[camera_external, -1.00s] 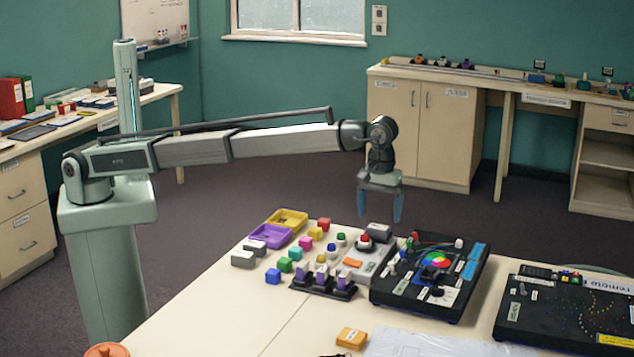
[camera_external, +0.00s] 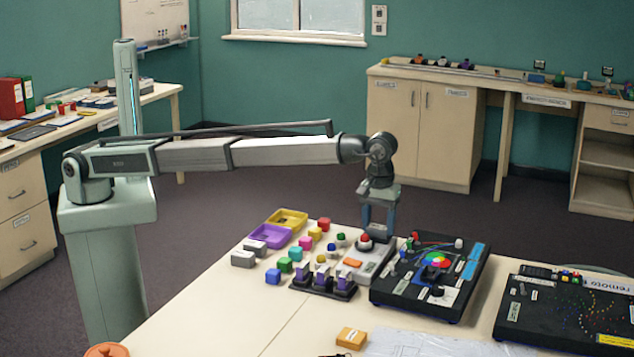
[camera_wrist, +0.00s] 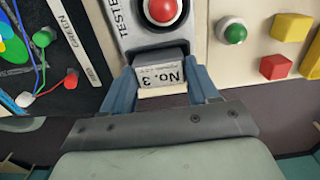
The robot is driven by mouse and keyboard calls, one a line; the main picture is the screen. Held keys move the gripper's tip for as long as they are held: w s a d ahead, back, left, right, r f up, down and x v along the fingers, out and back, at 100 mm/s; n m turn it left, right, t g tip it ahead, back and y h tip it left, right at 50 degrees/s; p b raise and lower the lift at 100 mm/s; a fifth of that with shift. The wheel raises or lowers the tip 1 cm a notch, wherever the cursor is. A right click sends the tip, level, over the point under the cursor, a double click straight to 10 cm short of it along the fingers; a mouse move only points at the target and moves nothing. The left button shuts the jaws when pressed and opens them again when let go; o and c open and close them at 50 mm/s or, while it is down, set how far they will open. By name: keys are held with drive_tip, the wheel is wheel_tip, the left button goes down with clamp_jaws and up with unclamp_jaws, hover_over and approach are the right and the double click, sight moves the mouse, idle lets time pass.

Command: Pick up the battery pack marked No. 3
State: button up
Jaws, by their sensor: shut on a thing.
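The battery pack marked No. 3 (camera_wrist: 162,76) is a grey block with a white label, upside down in the wrist view. It sits at the end of the grey tester (camera_wrist: 120,15), beside the red button. My gripper (camera_wrist: 165,88) has its blue fingers on both sides of the pack and is shut on it. In the external view my gripper (camera_external: 377,234) points straight down at the back of the tester (camera_external: 370,262).
A black board (camera_external: 405,285) with a colour wheel stands close on the right. Several coloured blocks, two grey blocks (camera_external: 243,258), a purple tray (camera_external: 268,236) and a yellow tray (camera_external: 287,220) lie to the left. The table front left is clear.

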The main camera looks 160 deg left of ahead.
drive_tip(key=c, duration=0.3)
drive_tip(key=shift+r, duration=0.15)
